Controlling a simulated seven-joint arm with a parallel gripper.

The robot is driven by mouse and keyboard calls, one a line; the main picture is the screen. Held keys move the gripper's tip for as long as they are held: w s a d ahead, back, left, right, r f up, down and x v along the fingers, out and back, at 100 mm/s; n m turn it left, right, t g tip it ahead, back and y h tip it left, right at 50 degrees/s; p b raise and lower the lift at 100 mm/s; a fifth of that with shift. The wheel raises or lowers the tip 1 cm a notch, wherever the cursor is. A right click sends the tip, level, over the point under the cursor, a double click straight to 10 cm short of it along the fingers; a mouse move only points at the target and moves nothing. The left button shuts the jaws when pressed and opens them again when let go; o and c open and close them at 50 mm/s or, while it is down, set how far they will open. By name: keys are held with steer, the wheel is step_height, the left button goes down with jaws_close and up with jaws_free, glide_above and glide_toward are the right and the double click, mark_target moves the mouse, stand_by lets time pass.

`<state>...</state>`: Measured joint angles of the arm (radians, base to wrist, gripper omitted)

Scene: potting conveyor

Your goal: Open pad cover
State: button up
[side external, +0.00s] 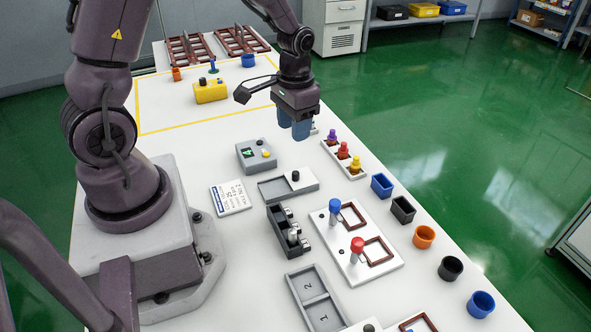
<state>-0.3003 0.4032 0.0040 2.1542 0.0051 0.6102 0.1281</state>
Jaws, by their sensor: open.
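My gripper (293,125) has blue fingers pointing down, spread apart with nothing seen between them. It hangs at the far right part of the white table, beyond the grey box with a green display. A shallow grey tray (272,191) lies nearer the camera, with a light plate (304,181) over its right part. A black knob (295,176) stands on that plate, which looks like the pad cover. The left part of the tray is uncovered. My gripper is apart from the knob. A small object behind the fingers is mostly hidden.
A rack of coloured knobbed pieces (343,158) is to the right. A black holder (287,232) and a white board with red and blue handles (380,255) are nearer. Several cups line the right edge.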

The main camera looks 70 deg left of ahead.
mark_target(295, 173)
steer(key=f, duration=1.2)
steer(key=shift+w+a+f, duration=0.1)
steer(key=shift+w+f, duration=0.1)
steer(key=shift+f, duration=0.1)
jaws_close()
